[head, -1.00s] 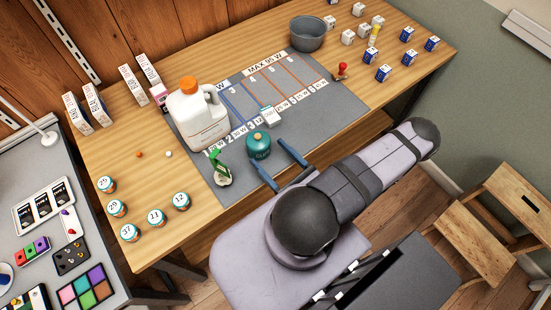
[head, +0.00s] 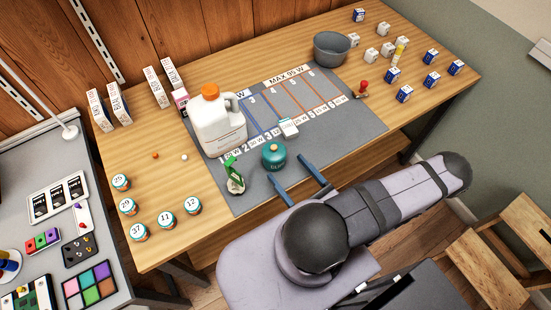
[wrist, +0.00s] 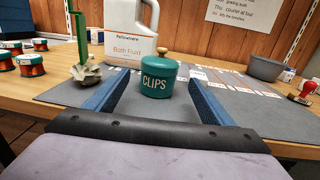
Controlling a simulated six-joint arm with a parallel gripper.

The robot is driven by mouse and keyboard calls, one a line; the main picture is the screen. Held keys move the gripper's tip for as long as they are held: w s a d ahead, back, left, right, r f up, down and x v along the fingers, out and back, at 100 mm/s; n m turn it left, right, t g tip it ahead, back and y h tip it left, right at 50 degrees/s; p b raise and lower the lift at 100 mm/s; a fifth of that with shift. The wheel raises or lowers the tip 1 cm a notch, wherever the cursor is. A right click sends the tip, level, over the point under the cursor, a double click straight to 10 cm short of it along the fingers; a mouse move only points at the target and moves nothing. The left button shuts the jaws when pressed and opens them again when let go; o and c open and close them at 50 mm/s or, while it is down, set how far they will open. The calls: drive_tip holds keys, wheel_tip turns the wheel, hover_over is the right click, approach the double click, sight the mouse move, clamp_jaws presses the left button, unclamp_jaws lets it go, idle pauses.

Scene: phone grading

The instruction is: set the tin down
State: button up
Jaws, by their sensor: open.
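The teal tin (head: 273,155) with a knobbed lid stands upright on the grey mat (head: 352,121), near its front edge. The wrist view shows the word CLIPS on the tin (wrist: 159,82). My gripper (head: 286,167) is open and empty, low over the mat's front edge. Its two blue fingers point at the tin from the front. In the wrist view, the tin shows between the fingers of my gripper (wrist: 158,88), with a gap on each side.
A white jug (head: 217,125) stands behind the tin, and a green-handled brush (head: 235,177) stands at its left. A small white box (head: 288,128) is close behind it at the right. A grey bucket (head: 331,48) and red-handled stamp (head: 362,88) are farther right.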

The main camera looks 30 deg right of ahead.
sight(272, 153)
drive_tip(key=d+f+n+y+b, duration=0.1)
drive_tip(key=b, duration=0.1)
drive_tip(key=shift+w+d+f+y+b, duration=0.1)
drive_tip(key=shift+y+b, duration=0.2)
drive_tip(key=shift+b, duration=0.1)
drive_tip(key=n+y+b, duration=0.1)
drive_tip(key=b, duration=0.1)
drive_tip(key=d+y+b, duration=0.1)
drive_tip(key=b, duration=0.1)
drive_tip(key=shift+w+f+n+g, duration=0.15)
drive_tip(key=shift+w+n+g, duration=0.15)
drive_tip(key=shift+n, duration=0.1)
drive_tip(key=y+b, duration=0.1)
drive_tip(key=n+y+b, duration=0.1)
drive_tip(key=b, duration=0.1)
drive_tip(key=shift+w+d+g+y, duration=0.1)
drive_tip(key=shift+w+g+y, duration=0.2)
drive_tip(key=shift+g, duration=0.1)
drive_tip(key=shift+w+r+n+g+y+b, duration=0.2)
drive_tip(key=shift+r+n+g+y+b, duration=0.25)
drive_tip(key=shift+n+y+b, duration=0.3)
drive_tip(key=shift+a+r, duration=0.2)
drive_tip(key=shift+a, duration=0.05)
